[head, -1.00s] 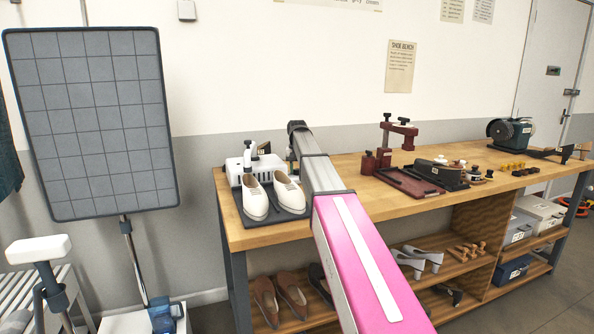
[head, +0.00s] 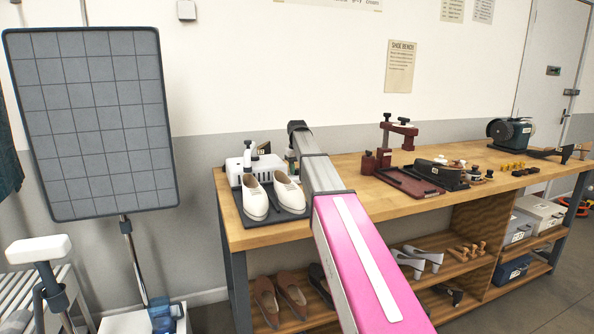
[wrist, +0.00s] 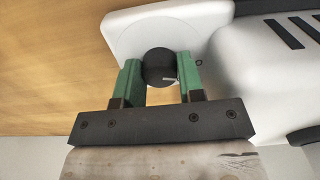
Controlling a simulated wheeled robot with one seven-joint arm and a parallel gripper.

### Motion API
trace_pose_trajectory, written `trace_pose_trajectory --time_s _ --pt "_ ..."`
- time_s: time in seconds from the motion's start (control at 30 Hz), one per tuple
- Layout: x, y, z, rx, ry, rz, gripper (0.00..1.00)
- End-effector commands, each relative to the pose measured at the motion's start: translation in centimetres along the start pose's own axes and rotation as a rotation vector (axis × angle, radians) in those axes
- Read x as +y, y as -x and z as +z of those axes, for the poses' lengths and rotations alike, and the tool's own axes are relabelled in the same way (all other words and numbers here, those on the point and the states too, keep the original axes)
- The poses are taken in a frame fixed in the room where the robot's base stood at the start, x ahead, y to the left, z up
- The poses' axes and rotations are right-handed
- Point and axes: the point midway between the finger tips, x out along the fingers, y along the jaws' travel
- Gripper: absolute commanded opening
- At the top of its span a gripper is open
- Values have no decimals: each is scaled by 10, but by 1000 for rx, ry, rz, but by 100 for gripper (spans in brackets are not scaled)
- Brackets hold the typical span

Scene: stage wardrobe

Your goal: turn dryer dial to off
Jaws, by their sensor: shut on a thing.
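The dryer (head: 238,174) is a white unit with dark slots at the left end of the workbench. In the wrist view its white housing (wrist: 240,65) fills the upper right. The black round dial (wrist: 159,64) with a pale pointer line sits on the housing's flat white end. My gripper (wrist: 160,78) has its two green fingers on either side of the dial and is shut on it. The pointer line aims to the right in the wrist view, near a small round mark. In the head view my arm hides the gripper and the dial.
A pair of white shoes (head: 272,197) stands on a dark mat in front of the dryer. A dark red press (head: 397,140) and a tray (head: 411,183) are further right on the wooden bench (head: 350,215). A grey gridded panel (head: 95,120) stands at left.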

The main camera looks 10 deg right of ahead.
Motion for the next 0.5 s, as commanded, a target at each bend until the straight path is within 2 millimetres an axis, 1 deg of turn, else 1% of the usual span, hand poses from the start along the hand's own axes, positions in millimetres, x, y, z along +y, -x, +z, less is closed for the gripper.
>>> trace_pose_trajectory --time_s 0.13,0.17,0.2,0.23,0.5 --pt "0 0 0 0 1 0 12" --pt "0 0 0 0 1 0 42" --pt "0 0 0 0 1 0 55" --pt "0 0 0 0 1 0 61" --pt "0 0 0 0 0 0 61"
